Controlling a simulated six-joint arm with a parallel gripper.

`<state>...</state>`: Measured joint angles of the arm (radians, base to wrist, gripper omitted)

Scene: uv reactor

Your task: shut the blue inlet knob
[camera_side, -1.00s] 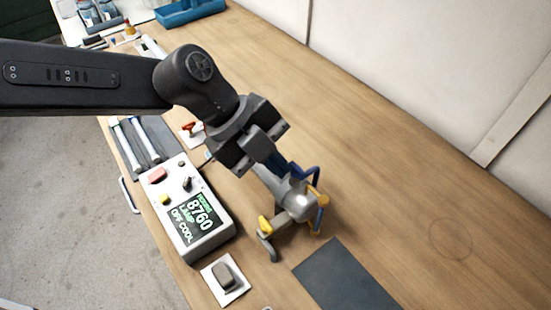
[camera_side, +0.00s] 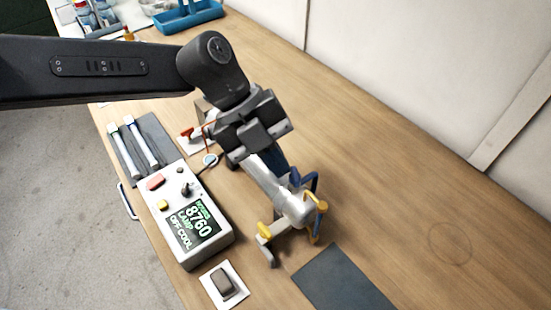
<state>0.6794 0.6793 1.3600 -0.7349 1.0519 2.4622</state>
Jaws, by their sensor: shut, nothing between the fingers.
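The reactor, a grey-silver cylinder (camera_side: 293,207) with a blue pipe (camera_side: 314,181) and yellow fittings (camera_side: 321,207), lies on the wooden bench at centre. My gripper (camera_side: 257,137) is over its far upper-left end, pointing down. It is shut and empty; its fingertips are mostly hidden by its own dark body. A dark blue part (camera_side: 276,160) shows just below the gripper, beside the cylinder. I cannot tell whether this is the blue inlet knob, or whether the gripper touches it.
A white plate with a grey switch (camera_side: 224,283) and a dark mat (camera_side: 340,280) lie in front. The right bench is clear.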

